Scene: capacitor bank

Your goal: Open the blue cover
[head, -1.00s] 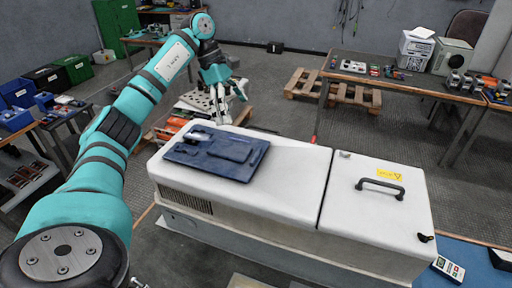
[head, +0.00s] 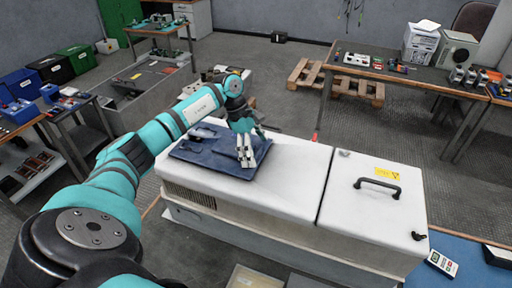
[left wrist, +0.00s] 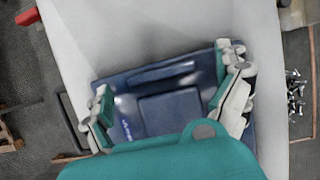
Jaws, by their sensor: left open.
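The blue cover (head: 207,156) is a dark blue panel lying flat on the left part of a white cabinet (head: 290,178). In the left wrist view the cover (left wrist: 172,112) shows a raised square and a ridge along its far side. My left gripper (head: 246,160) points down above the right part of the cover in the head view. In the left wrist view its fingers (left wrist: 168,120) are spread apart to either side of the cover's middle, with nothing between them. I cannot tell whether the fingertips touch the cover. My right gripper is not in view.
The cabinet's right section has a black handle (head: 377,186) and a yellow label (head: 386,173). A workbench (head: 415,80) with devices stands behind right, with a wooden pallet (head: 340,85) beside it. A side table (head: 52,113) with bins stands at left.

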